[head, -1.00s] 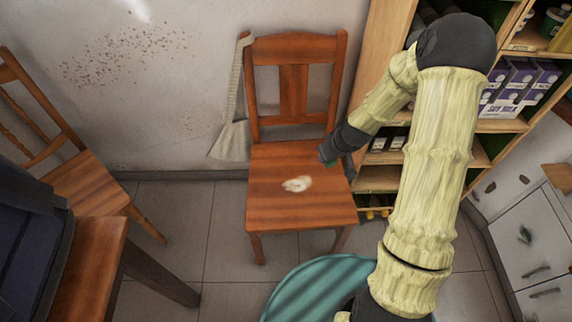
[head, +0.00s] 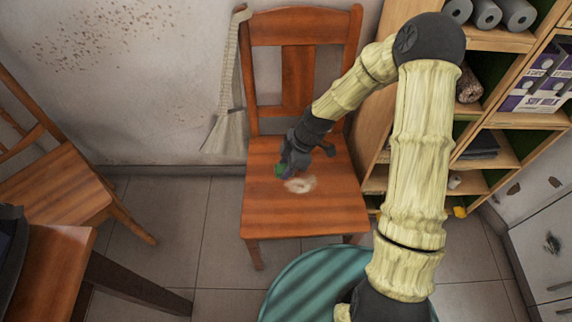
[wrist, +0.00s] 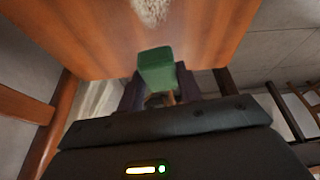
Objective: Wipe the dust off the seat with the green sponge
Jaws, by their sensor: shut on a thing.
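The wooden chair's seat (head: 300,213) is in the middle of the head view. A pale dust patch (head: 300,185) lies on it near the middle; the dust also shows at the top edge of the wrist view (wrist: 151,9). My gripper (head: 283,167) is low over the seat, beside the dust patch on its back-left side. It is shut on the green sponge (wrist: 156,68), which shows between the dark fingers in the wrist view. In the head view only a small green bit of the sponge shows. I cannot tell whether the sponge touches the seat.
A broom (head: 228,105) leans at the chair's left. The chair's backrest (head: 298,70) rises behind the seat. A shelf unit (head: 505,120) stands at the right. Another wooden chair (head: 50,190) and a table (head: 55,265) are at the left.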

